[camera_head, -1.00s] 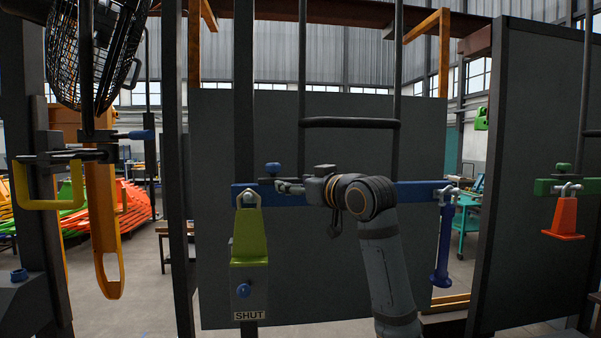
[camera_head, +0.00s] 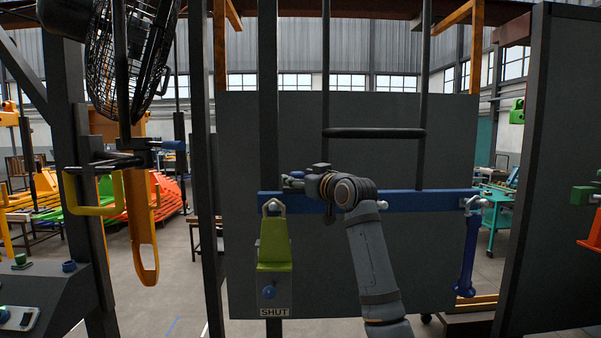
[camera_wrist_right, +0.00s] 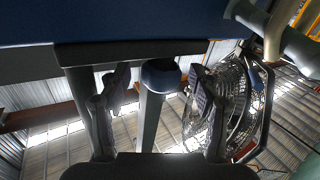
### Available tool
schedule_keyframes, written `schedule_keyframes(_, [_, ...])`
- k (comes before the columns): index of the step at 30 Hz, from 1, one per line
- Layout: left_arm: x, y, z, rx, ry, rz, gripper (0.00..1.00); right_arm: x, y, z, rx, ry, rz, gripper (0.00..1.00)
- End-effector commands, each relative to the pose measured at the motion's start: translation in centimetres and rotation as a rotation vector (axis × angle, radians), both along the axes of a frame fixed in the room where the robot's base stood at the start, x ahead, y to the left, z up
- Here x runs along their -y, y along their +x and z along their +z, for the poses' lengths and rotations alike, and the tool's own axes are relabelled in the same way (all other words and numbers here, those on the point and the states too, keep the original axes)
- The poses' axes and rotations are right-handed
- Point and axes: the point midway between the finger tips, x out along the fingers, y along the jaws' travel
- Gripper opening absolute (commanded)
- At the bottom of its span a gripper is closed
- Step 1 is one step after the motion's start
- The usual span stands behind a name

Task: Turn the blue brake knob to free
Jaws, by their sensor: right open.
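My right gripper (camera_head: 293,183) is at the left part of a long blue bar (camera_head: 420,200), pointing left in the head view. In the right wrist view its two fingers are open. A round dark blue knob (camera_wrist_right: 160,75) on a grey stem shows between them, with a gap on each side. In the head view the gripper mostly hides this knob. Another blue knob (camera_head: 269,291) sits on a grey plate labelled SHUT (camera_head: 274,312). I cannot read any label for free. My left gripper is not in view.
A lime-green piece (camera_head: 273,250) hangs from a hook on the bar, below my gripper. A dark blue piece (camera_head: 470,255) hangs at the bar's right end. A black fan (camera_head: 125,50) and a yellow handle (camera_head: 88,208) are on the left. A console (camera_head: 50,290) stands front left.

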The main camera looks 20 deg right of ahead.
Motion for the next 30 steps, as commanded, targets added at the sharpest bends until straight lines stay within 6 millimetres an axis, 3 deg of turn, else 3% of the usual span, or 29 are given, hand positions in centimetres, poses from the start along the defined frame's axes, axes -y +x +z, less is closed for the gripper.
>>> schedule_keyframes(5, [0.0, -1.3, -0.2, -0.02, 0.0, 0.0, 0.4, 0.0, 0.0, 0.0, 0.001, 0.0, 0.0, 0.63])
schedule_keyframes(17, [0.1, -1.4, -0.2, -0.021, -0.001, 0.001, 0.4, 0.0, 0.0, 0.0, 0.001, 0.0, 0.0, 0.08])
schedule_keyframes(30, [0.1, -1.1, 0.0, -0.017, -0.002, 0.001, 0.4, -0.4, 0.0, 0.0, 0.001, 0.0, -0.115, 0.08])
